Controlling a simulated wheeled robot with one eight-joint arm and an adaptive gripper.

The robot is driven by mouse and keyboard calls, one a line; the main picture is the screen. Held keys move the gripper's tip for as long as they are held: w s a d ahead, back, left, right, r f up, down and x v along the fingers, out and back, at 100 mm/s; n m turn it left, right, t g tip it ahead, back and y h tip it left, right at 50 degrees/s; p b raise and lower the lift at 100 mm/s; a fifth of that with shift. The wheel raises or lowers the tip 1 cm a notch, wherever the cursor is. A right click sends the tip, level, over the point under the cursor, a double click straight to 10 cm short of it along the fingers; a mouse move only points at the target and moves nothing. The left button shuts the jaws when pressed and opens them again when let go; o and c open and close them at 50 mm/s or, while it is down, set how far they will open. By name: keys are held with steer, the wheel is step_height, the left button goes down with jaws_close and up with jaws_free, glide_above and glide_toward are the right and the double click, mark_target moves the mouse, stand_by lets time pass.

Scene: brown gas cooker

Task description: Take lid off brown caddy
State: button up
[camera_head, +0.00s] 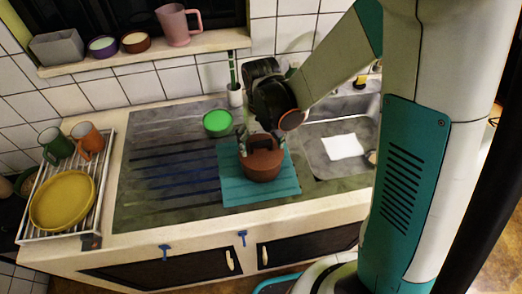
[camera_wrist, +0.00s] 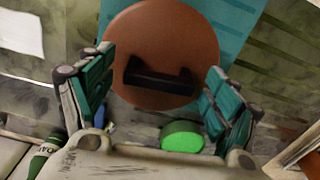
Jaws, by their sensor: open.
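The brown caddy (camera_head: 262,166) stands on a teal mat (camera_head: 230,188) on the grey counter by the sink. In the wrist view its round brown lid (camera_wrist: 160,30) faces me, with a dark bar handle (camera_wrist: 160,77) across it. My gripper (camera_head: 262,138) is above the caddy, pointing down. In the wrist view my gripper (camera_wrist: 158,88) is open, with one finger on each side of the lid and the handle between them. The fingers do not grip the handle. Whether the fingertips touch the lid I cannot tell. The caddy's body is hidden under the lid in the wrist view.
A green bowl (camera_head: 217,122) stands behind and left of the caddy. The sink (camera_head: 320,150) with a white cloth (camera_head: 343,146) is to the right. A dish rack (camera_head: 103,200) with a yellow plate (camera_head: 62,200) and mugs is at the left. The counter between is clear.

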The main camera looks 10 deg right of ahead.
steer(key=shift+f, duration=0.45)
steer(key=c, duration=1)
steer(key=shift+r, duration=0.1)
